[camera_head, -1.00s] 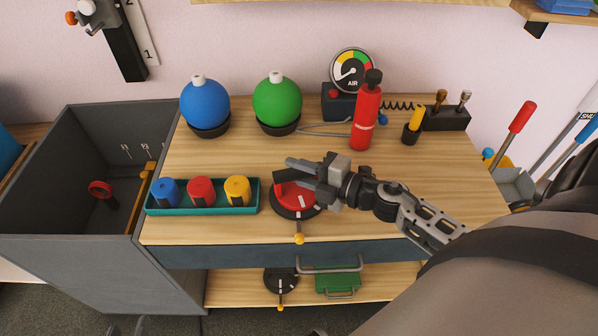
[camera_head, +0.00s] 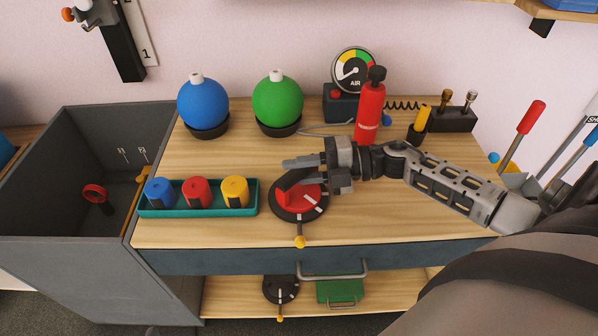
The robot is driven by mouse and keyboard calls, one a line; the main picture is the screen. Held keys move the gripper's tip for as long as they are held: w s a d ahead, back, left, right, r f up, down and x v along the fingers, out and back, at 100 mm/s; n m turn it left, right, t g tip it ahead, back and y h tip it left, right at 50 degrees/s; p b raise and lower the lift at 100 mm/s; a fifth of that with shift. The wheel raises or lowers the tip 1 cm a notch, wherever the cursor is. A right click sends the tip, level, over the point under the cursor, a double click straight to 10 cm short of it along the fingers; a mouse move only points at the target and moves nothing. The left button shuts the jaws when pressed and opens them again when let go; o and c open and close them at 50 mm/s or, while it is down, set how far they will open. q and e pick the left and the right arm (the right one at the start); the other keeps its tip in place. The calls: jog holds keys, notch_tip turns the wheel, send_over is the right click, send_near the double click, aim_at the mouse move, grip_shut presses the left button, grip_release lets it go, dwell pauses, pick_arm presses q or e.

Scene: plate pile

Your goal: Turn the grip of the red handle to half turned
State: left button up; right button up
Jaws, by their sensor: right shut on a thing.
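The red handle (camera_head: 310,205) is a round red dial on a black base with white marks, lying on the bench top. My right gripper (camera_head: 294,171) comes in from the right, low over the dial. Its fingers point left and are shut on the grip, one on the far side and one on the near side. A yellow-knobbed pointer (camera_head: 300,241) sticks out at the front edge below the dial. My left gripper is not in view.
A teal tray (camera_head: 198,212) with blue, red and yellow knobs stands close left of the dial. A blue ball (camera_head: 203,103), a green ball (camera_head: 278,101), a red cylinder (camera_head: 369,115) and a gauge (camera_head: 355,71) stand behind. A grey bin (camera_head: 60,150) is at left.

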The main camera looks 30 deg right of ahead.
dwell(0.3)
jog(key=o, duration=1)
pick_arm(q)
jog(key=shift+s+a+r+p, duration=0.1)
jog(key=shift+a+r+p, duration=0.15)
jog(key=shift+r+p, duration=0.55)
pick_arm(e)
jog(key=v, duration=1.6)
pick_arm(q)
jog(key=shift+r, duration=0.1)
